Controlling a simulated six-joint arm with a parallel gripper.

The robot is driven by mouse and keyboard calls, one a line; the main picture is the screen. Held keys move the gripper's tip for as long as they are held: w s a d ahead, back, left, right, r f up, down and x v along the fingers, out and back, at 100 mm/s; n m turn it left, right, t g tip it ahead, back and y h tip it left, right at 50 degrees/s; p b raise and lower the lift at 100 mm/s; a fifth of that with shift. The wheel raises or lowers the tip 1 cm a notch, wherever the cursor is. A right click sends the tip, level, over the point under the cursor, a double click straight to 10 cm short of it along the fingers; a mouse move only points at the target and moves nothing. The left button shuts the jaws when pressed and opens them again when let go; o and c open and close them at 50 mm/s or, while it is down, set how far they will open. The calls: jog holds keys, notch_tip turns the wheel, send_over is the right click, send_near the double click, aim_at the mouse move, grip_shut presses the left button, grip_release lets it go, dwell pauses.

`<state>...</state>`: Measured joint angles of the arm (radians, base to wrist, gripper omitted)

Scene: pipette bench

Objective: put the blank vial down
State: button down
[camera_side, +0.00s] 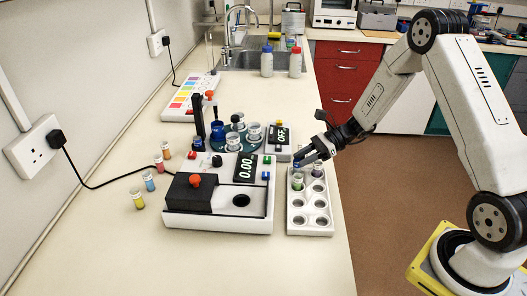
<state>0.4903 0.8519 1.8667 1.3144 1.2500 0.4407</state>
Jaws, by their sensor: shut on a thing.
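My gripper (304,158) is over the far end of the white vial rack (310,230), with its fingers low and close together, shut on a vial that the fingers largely hide. One small vial (297,182) with greenish contents stands in the left column of the rack. Another vial (317,171) shows just under the fingers in the right column. I cannot tell clearly which of these is the blank vial, or whether the held one touches the rack. Several nearer holes of the rack are empty.
Left of the rack is a white instrument (217,222) with a black lid and a round well, its display reading 0.00. Behind stand a dark round carousel (232,143) with cups and an "OFF" display unit (281,136). Loose coloured vials (149,181) stand left. The counter's front is clear.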

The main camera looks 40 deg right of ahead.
jog(key=shift+f, duration=0.25)
jog(key=shift+c, duration=2)
grip_release()
jog(key=shift+r, duration=0.1)
jog(key=shift+r, duration=0.15)
jog(key=shift+s+d+r, duration=0.1)
jog(key=shift+d+r, duration=0.05)
jog(key=shift+d, duration=0.1)
jog(key=v, duration=1.1)
jog(key=shift+s+d, duration=0.15)
jog(key=shift+d, duration=0.05)
